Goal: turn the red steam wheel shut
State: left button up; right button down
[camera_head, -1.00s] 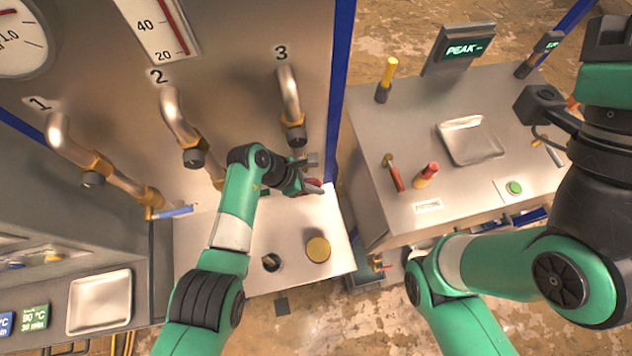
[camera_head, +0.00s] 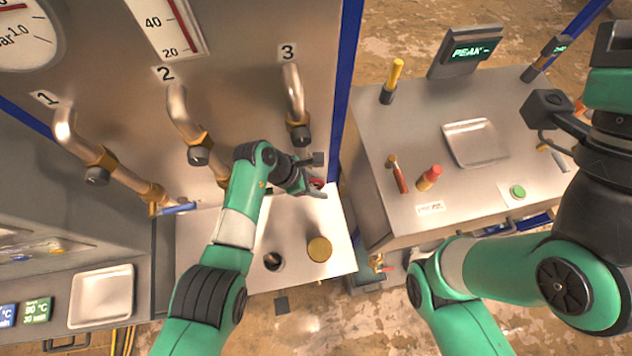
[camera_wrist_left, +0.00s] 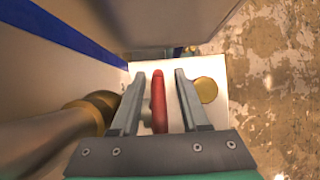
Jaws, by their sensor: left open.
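The red steam wheel (camera_head: 317,182) is at the lower end of pipe 3, mostly hidden behind my left gripper (camera_head: 318,189) in the head view. In the left wrist view the red wheel (camera_wrist_left: 159,105) shows edge-on as a narrow upright red bar. My left gripper (camera_wrist_left: 159,76) is open, with one finger on each side of the red bar. Gaps show between the bar and both fingers. My right arm stands at the right of the head view, but its gripper cannot be seen.
Pipe 3 (camera_head: 294,92) comes down from the steel panel above the wheel. A white counter (camera_head: 222,262) below holds a dark round cup (camera_head: 273,261) and a brass disc (camera_head: 319,249). A blue-handled valve (camera_head: 180,209) is to the left. A side table (camera_head: 440,120) stands at right.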

pick_arm(q)
jog(key=shift+a+r, duration=0.2)
jog(key=shift+r, duration=0.2)
jog(key=p+v, duration=0.2)
jog(key=v, duration=0.8)
jog(key=shift+s+a+r, duration=0.1)
jog(key=shift+a+r, duration=0.1)
jog(key=shift+r, duration=0.05)
jog(key=shift+p, duration=0.3)
